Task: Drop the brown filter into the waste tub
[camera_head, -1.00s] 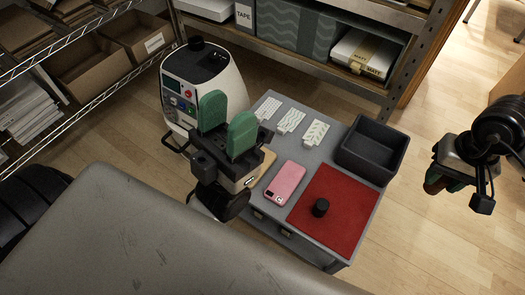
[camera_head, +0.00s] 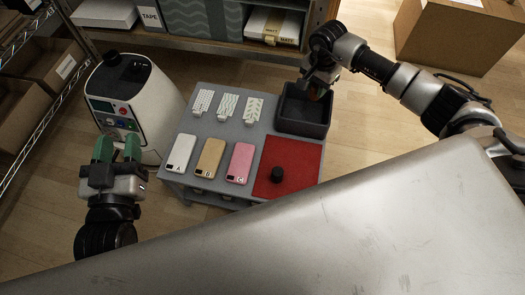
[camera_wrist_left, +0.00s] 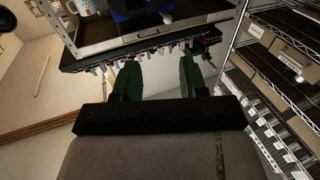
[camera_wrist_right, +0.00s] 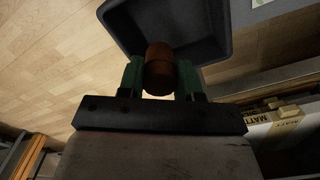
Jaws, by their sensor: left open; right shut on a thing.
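The brown filter (camera_wrist_right: 159,68) is a small reddish-brown cylinder in the right wrist view. My right gripper (camera_head: 316,90) is shut on it, with a green finger on each side (camera_wrist_right: 160,78). The waste tub is the dark grey open box (camera_head: 305,128) at the back right of the grey table. My right gripper is at the tub's back rim, above its opening. In the right wrist view the tub (camera_wrist_right: 215,75) lies just beyond the filter. My left gripper (camera_head: 117,150) is open and empty, left of the table; its fingers also show in the left wrist view (camera_wrist_left: 158,78).
The grey table (camera_head: 215,145) holds three patterned white tags (camera_head: 228,106), a white phone case (camera_head: 180,154), a tan one (camera_head: 210,158), a pink one (camera_head: 241,163) and a black knob (camera_head: 277,174) on a red mat (camera_head: 305,160). A white machine (camera_head: 140,105) stands left. Shelves stand behind.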

